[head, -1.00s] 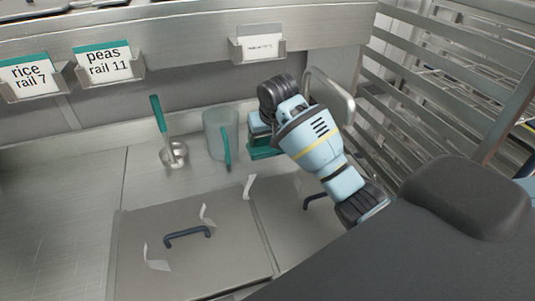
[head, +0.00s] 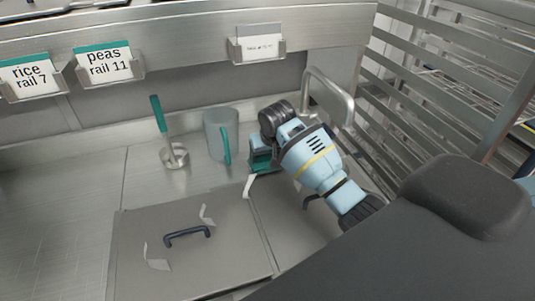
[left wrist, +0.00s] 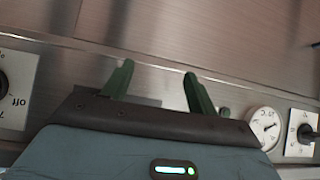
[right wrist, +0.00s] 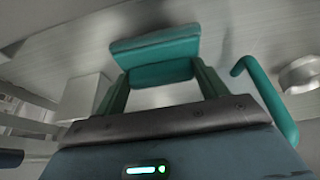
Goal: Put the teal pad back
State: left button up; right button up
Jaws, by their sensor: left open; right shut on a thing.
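The teal pad (right wrist: 155,50) is between the fingers of my right gripper (right wrist: 157,74), which is shut on it. In the head view the pad (head: 260,163) shows only in part beneath my right gripper (head: 268,148), close to the counter; I cannot tell whether it touches. My left gripper (left wrist: 157,82) is open and empty in the left wrist view, in front of a steel panel.
A grey jug with a teal handle (head: 220,133) stands just left of my right gripper. A teal-handled tool (head: 159,115) stands in a small steel cup (head: 174,157). A bent steel tube (head: 338,90) rises behind. A lid with a dark handle (head: 187,235) lies in front.

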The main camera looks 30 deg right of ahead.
jog(key=shift+f, duration=0.2)
jog(key=o, duration=0.9)
jog(key=shift+o, duration=0.2)
jog(key=shift+r, duration=0.15)
jog(key=shift+r, duration=0.25)
jog(key=v, duration=1.1)
jog(key=shift+s+r, duration=0.2)
jog(key=shift+r, duration=0.1)
